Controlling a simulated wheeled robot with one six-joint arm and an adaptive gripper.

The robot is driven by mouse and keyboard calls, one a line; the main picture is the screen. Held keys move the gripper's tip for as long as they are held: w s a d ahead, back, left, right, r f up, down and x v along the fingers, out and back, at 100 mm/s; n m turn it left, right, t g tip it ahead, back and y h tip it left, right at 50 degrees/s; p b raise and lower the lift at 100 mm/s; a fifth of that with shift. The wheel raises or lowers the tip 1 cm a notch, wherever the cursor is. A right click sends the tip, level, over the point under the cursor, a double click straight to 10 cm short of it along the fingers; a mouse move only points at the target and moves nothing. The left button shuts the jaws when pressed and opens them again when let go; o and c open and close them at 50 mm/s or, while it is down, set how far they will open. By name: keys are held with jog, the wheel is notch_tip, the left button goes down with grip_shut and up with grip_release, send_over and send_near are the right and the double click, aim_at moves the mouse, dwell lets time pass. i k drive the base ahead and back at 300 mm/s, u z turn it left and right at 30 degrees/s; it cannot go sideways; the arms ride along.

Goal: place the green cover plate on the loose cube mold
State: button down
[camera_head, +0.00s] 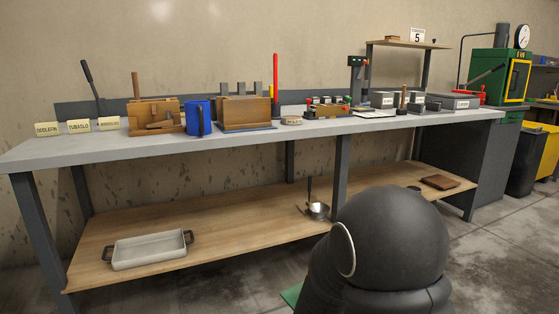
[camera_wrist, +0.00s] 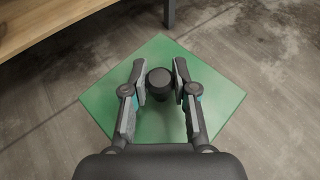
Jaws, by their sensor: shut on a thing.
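The green cover plate (camera_wrist: 160,125) fills the middle of the wrist view, a flat square turned corner-up with a black round knob (camera_wrist: 159,82) at its centre. My gripper (camera_wrist: 160,75) is shut on that knob, one finger on each side. The plate hangs over the concrete floor, in front of the bench. In the head view only a green corner of the plate (camera_head: 291,295) shows beside my dark arm; the gripper itself is hidden there. Wooden mold-like blocks (camera_head: 155,112) and grey boxes (camera_head: 382,99) stand on the bench; I cannot tell which is the loose cube mold.
The long grey bench top (camera_head: 60,152) holds a blue jug (camera_head: 197,118), a three-post wooden block (camera_head: 245,109), and several name cards at left. The lower wooden shelf (camera_head: 230,232) holds a white tray (camera_head: 149,250) and a ladle. A green press (camera_head: 498,78) stands at right.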

aim_at(243, 97)
jog(key=z, duration=0.1)
jog(key=i, duration=0.6)
jog(key=u, duration=0.65)
jog(key=i, duration=0.55)
jog(key=u, duration=0.5)
